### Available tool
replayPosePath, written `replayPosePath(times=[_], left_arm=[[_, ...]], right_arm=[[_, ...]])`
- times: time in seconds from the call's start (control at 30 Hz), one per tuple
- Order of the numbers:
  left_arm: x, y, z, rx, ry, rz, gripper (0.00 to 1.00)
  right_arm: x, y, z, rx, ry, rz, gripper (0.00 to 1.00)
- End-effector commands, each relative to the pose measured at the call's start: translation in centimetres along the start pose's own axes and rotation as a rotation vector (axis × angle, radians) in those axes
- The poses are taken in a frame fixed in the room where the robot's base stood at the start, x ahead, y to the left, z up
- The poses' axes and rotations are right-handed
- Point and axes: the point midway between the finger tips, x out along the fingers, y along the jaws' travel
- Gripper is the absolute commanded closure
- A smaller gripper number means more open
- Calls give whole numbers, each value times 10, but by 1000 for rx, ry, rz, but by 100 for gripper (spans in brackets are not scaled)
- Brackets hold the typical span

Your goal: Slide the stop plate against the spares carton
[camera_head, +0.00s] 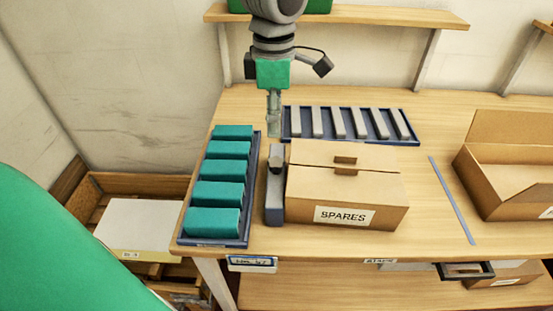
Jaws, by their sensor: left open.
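The spares carton (330,198) is a closed brown box labelled SPARES on the wooden table. The stop plate (274,203) is a narrow grey piece with a raised dark grip. It stands along the carton's left side, between the carton and a tray of teal blocks. It is very close to the carton; I cannot tell whether they touch along the whole side. My left gripper (275,127) is open and points down just behind the stop plate's far end. I see nothing held in it. My right gripper is not in view.
A dark blue tray (178,238) with several teal blocks stands close on the left. Another blue tray (350,143) with several grey bars lies behind the carton. A thin blue strip (452,200) and an open carton (505,178) are at the right. Table between carton and strip is clear.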

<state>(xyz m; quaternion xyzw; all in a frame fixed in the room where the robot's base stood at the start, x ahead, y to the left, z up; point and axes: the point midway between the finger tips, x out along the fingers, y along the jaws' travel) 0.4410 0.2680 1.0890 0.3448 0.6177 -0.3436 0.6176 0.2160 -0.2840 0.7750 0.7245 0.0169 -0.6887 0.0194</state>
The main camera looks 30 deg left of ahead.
Motion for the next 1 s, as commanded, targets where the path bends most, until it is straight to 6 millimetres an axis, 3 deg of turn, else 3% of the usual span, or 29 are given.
replayPosePath(times=[0.3,0.5,0.7,0.97,1.0], left_arm=[[70,-3,0,4,4,-5,47],[101,-3,1,5,4,-1,47],[115,-2,0,4,2,0,47],[116,-2,0,4,1,1,47],[116,-2,0,4,1,1,50]], right_arm=[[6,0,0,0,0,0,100],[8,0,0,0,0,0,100],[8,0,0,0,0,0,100],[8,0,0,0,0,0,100],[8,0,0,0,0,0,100]])
